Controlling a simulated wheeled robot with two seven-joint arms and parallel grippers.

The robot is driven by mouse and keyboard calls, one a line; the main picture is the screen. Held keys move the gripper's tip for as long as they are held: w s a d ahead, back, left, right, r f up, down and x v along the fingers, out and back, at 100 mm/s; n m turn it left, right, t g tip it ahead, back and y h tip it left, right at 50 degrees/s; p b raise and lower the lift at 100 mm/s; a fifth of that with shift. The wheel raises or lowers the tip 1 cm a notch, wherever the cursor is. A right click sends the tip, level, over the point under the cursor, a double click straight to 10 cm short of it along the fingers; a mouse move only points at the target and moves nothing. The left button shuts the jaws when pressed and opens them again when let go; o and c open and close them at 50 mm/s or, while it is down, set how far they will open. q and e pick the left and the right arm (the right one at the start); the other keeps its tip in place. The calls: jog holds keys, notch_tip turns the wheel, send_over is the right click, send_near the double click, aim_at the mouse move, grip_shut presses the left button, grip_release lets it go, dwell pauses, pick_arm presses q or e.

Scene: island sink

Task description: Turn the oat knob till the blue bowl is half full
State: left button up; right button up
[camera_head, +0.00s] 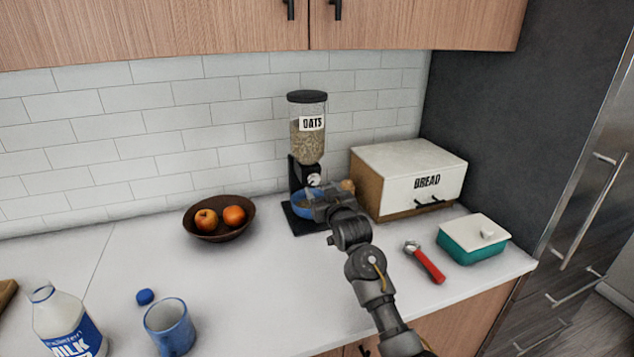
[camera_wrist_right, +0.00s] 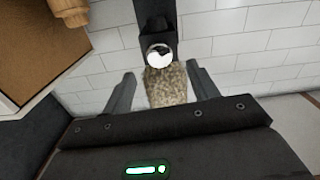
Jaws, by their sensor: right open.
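The oat dispenser (camera_head: 307,140) stands against the tiled wall, with oats in its clear hopper and a white knob (camera_head: 314,180) low on its front. In the right wrist view the knob (camera_wrist_right: 159,55) shows just beyond my fingertips, and oats (camera_wrist_right: 165,86) show between the fingers. The blue bowl (camera_head: 303,207) sits on the dispenser's black base, partly hidden by my right gripper (camera_head: 318,194). I cannot tell how full the bowl is. My right gripper is open in front of the knob, also seen in the wrist view (camera_wrist_right: 160,75). My left gripper is not in view.
The bread box (camera_head: 410,165) stands close right of the dispenser. A brown bowl of fruit (camera_head: 219,232) is to its left. A red-handled tool (camera_head: 428,264) and a teal container (camera_head: 466,247) lie right of my arm. Milk (camera_head: 67,323) and a blue mug (camera_head: 170,328) stand front left.

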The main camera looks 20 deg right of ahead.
aim_at(315, 180)
jog(key=shift+w+a+p, duration=0.15)
jog(key=shift+w+p, duration=0.15)
jog(key=shift+w, duration=1.95)
jog(key=shift+c, duration=0.3)
jog(key=c, duration=0.9)
